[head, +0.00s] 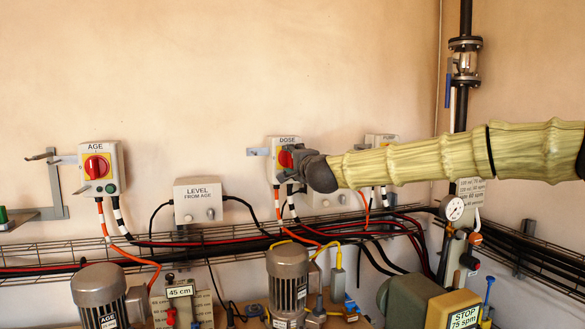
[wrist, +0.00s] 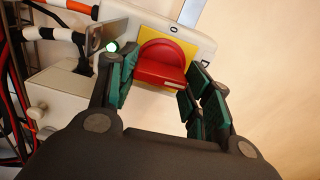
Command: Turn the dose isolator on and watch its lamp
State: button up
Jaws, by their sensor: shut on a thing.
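The dose isolator (head: 285,141) is a pale box on the wall, labelled DOSE, with a red rotary handle on a yellow plate. My gripper (head: 294,163) covers its lower right part in the head view. In the wrist view the red handle (wrist: 162,62) sits between my green-padded fingers, and my gripper (wrist: 156,84) is shut on it. The handle's exact angle is hard to read. A small green lamp (wrist: 112,46) beside my left finger has a bright, pale centre and looks lit. The lamp is hidden in the head view.
The AGE isolator (head: 97,168) hangs to the left, and a LEVEL box (head: 198,202) sits between. A PUMP box (head: 383,141) is just right, partly behind my arm. Cables and a wire tray (head: 60,255) run below. Motors (head: 287,275) stand on the bench beneath.

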jog(key=shift+f+m, duration=0.15)
jog(key=shift+m, duration=0.25)
jog(key=o, duration=1)
jog(key=shift+d, duration=0.2)
jog(key=shift+a+r, duration=0.15)
jog(key=shift+r, duration=0.05)
